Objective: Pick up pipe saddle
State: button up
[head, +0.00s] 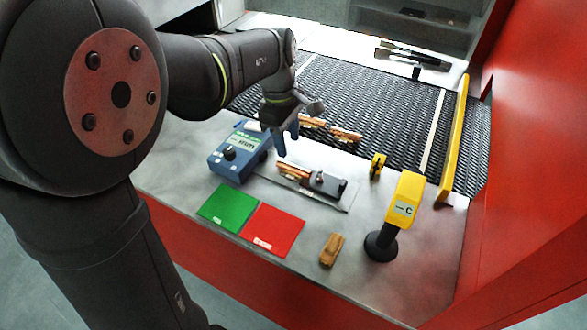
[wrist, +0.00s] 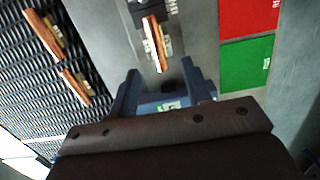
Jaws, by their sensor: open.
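Copper-coloured parts with pale pieces on them look like pipe saddles. One such part (head: 293,172) lies on the grey counter at the left end of a dark fixture. It also shows in the wrist view (wrist: 152,42), just beyond my fingertips. Two similar parts lie on the mesh belt, one (head: 312,122) left of the other (head: 346,135). They show at the left of the wrist view (wrist: 44,33) (wrist: 75,87). My gripper (head: 285,142) is open and empty, with blue fingers, above the counter near the blue meter. Its fingers also show in the wrist view (wrist: 159,72).
The blue meter (head: 230,168) stands left of the fixture (head: 328,183). A green plate (head: 228,207) and red plate (head: 272,230) lie in front. A brown block (head: 331,249) and yellow-headed stand (head: 404,198) are at the right. A yellow rail (head: 452,140) edges the belt.

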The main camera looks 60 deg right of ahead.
aim_at(293, 166)
jog(key=shift+s+d+f, duration=0.1)
jog(key=shift+s+f, duration=0.05)
jog(key=shift+f, duration=1.25)
jog(key=shift+s+d+f, duration=0.1)
jog(key=shift+s+f, duration=0.05)
jog(key=shift+f, duration=1.3)
jog(key=shift+s+d+f, duration=0.1)
jog(key=shift+s+f, duration=0.05)
jog(key=shift+f, duration=1.25)
jog(key=shift+f, duration=0.25)
jog(key=c, duration=0.8)
